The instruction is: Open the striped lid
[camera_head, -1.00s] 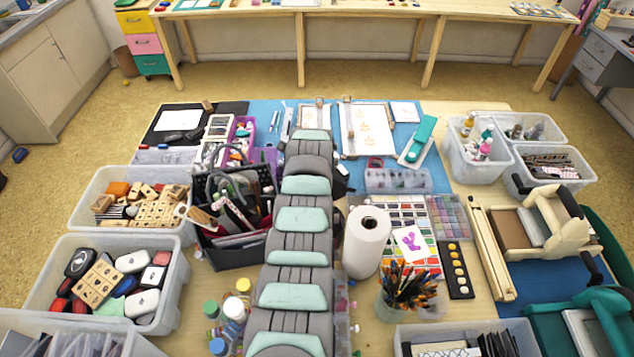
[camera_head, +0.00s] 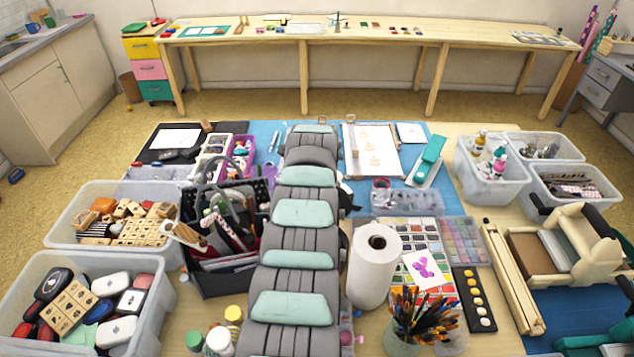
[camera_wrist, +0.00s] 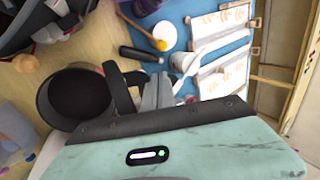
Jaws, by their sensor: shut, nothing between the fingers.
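My arm runs up the middle of the head view, and my gripper is hidden at its far end there. In the wrist view my gripper (camera_wrist: 155,92) shows grey fingers, shut and empty, above the table. A small black-and-white striped item (camera_head: 97,230) lies among wooden stamps in the left bin, far to the left of my arm. I cannot tell whether it is the striped lid. Several inkpads with black, red and white lids (camera_head: 114,332) fill the front left bin; no stripes are clear on them. My gripper touches none of these.
A dark caddy of tools (camera_head: 222,225) stands between the left bins and my arm. A paper towel roll (camera_head: 372,275) and a jar of pencils (camera_head: 420,320) stand to the right. Clear bins (camera_head: 488,178) are at the right back. Bare wood shows near the front left bin.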

